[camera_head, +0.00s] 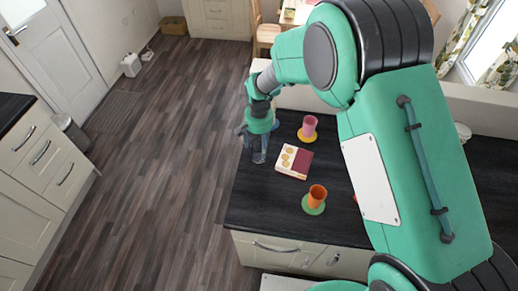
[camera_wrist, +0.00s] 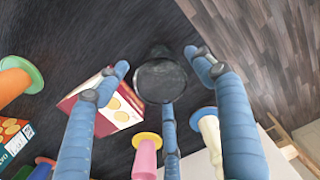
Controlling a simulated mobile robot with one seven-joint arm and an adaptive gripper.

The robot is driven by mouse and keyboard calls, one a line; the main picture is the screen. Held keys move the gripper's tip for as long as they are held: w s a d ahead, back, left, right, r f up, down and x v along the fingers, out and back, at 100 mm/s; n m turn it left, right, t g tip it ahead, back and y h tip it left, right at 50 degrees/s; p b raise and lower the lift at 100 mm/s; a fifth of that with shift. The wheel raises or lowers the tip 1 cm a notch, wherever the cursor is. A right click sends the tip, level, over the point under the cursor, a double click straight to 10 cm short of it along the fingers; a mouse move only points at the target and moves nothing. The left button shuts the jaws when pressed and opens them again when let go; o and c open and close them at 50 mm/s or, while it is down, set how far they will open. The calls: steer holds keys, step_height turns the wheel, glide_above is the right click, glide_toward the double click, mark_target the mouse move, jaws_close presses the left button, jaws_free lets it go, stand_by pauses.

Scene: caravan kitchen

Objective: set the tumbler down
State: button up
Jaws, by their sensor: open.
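A dark grey tumbler (camera_wrist: 160,80) shows between my fingers in the wrist view, its round end facing the camera. In the head view the see-through grey tumbler (camera_head: 260,156) is below my gripper (camera_head: 257,141), near the left edge of the dark worktop (camera_head: 262,205). It looks upright and seems to rest on the worktop. My gripper is open, with its blue fingers (camera_wrist: 158,75) spread around the tumbler. Part of the tumbler is hidden by the fingers in the head view.
A red and cream box (camera_head: 294,161) lies right of the tumbler. A pink cup (camera_head: 309,125) stands on a yellow coaster behind it. An orange cup (camera_head: 317,195) stands on a green coaster nearer the front. The worktop's front-left corner is bare.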

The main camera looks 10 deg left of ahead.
step_height(320, 180, up, 8)
steer(key=shift+r, duration=0.15)
stand_by(0.8)
steer(key=shift+r, duration=0.1)
steer(key=s+d+r+t, duration=0.1)
steer(key=s+d+r, duration=0.4)
steer(key=d+r, duration=0.5)
steer(key=s+d+r+t, duration=0.2)
steer(key=s+d+r, duration=0.2)
steer(key=d+r, duration=0.7)
steer(key=s+d+r+t, duration=0.1)
steer(key=s+d+r, duration=0.1)
steer(key=s, duration=0.5)
steer(key=s+d+r, duration=0.3)
steer(key=s+d, duration=0.2)
steer(key=s, duration=0.2)
steer(key=s+d+r+t, duration=0.1)
steer(key=s+d+r, duration=0.2)
steer(key=s, duration=0.4)
steer(key=shift+s+d+t, duration=0.2)
steer(key=shift+d+t, duration=0.1)
steer(key=shift+d, duration=0.15)
